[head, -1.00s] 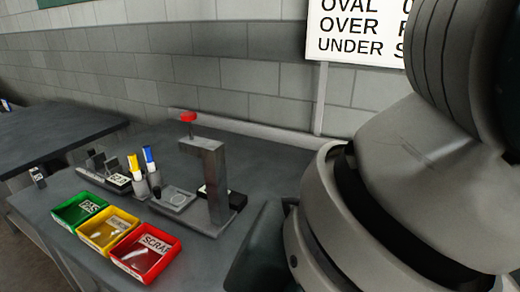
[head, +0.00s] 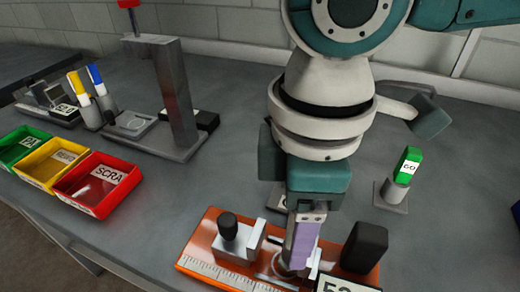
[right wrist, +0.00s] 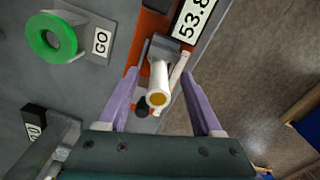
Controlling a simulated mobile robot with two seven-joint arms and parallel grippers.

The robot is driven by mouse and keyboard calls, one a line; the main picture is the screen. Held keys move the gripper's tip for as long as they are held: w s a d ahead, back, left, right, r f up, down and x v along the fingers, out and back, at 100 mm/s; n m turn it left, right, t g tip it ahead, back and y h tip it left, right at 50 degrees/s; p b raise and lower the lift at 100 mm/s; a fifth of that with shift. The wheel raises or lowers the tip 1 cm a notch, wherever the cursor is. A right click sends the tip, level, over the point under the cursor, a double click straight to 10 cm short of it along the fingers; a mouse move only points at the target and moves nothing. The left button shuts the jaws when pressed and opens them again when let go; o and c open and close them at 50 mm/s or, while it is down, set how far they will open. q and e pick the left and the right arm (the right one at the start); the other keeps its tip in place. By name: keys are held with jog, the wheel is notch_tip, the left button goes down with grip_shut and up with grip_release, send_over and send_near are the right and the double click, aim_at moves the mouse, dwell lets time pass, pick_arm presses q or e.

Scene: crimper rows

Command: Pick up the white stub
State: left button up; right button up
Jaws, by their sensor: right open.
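The white stub (right wrist: 158,82) is a short white cylinder with a gold-coloured centre on its end, seen nearly end-on in the right wrist view. It is at the orange measuring fixture (head: 203,253). My right gripper (right wrist: 161,77) is open, with one purple finger on each side of the stub and a gap to each. In the head view my right gripper (head: 297,262) points down over the middle of the fixture, and its fingers largely hide the stub there. My left gripper is not in view.
The fixture carries a black knob (head: 228,226), a black block (head: 364,247) and a number display (head: 345,285). A green GO gauge (head: 407,165) stands to the right. Red (head: 99,184), yellow (head: 52,164) and green (head: 22,146) trays and a grey press (head: 174,95) stand left.

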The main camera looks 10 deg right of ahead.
aim_at(283, 262)
jog(key=shift+w+f, duration=0.1)
jog(key=shift+f, duration=1.4)
grip_shut()
